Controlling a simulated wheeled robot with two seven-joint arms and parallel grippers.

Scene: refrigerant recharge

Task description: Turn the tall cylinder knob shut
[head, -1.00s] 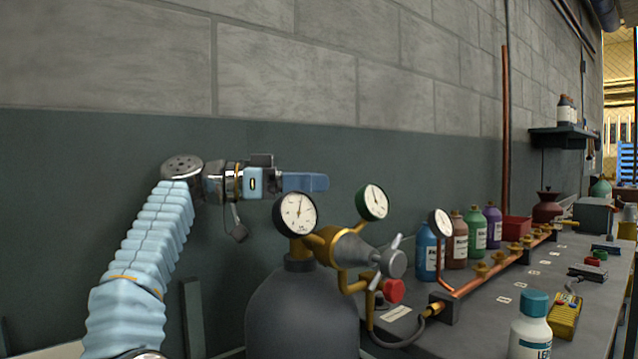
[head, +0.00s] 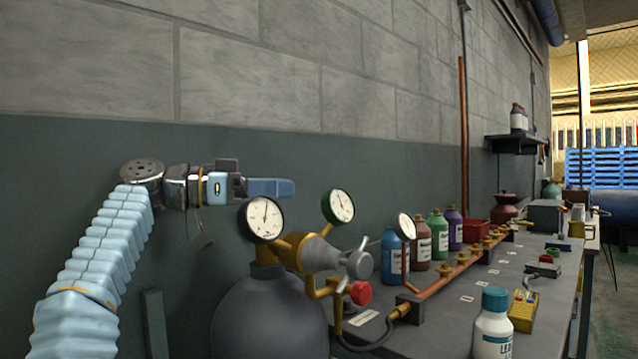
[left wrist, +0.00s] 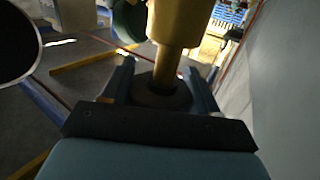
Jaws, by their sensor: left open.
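The tall grey cylinder (head: 268,318) stands at the lower middle of the head view, with a brass valve and regulator on top. Two round white-faced gauges, one black-rimmed (head: 261,219) and one green-rimmed (head: 339,206), rise from it. A red knob (head: 360,293) and a grey knob (head: 358,264) sit at the right side of the fittings. My left gripper (head: 284,188) is above and behind the black-rimmed gauge, empty and apart from both knobs. In the left wrist view, its open fingers (left wrist: 160,78) appear on either side of a brass stem (left wrist: 175,30); contact is unclear. My right gripper is out of view.
The grey bench (head: 450,320) extends right, carrying a copper manifold (head: 440,276), several coloured bottles, a white bottle with a teal cap (head: 493,325) and a yellow meter (head: 523,311). A wall (head: 60,145) stands close behind my left arm.

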